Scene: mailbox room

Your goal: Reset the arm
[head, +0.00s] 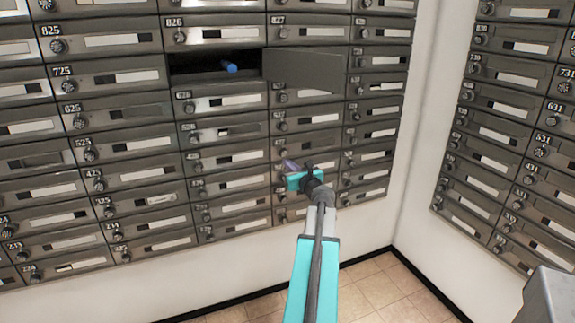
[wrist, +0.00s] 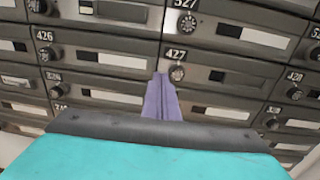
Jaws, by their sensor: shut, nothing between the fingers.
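My teal arm reaches up from the bottom of the head view toward the mailbox wall. My gripper (head: 289,164) has purple fingers and is in front of the lower middle mailboxes. In the wrist view the fingers (wrist: 162,98) are together and empty, pointing at the area by mailbox 427 (wrist: 215,77) and its round lock. I cannot tell whether the fingertips touch the wall.
One mailbox in the upper rows stands open, its door (head: 304,70) swung out to the right. A blue object (head: 232,68) lies inside the dark compartment (head: 200,67). A second mailbox bank (head: 515,130) covers the right wall. Tiled floor (head: 375,290) shows below.

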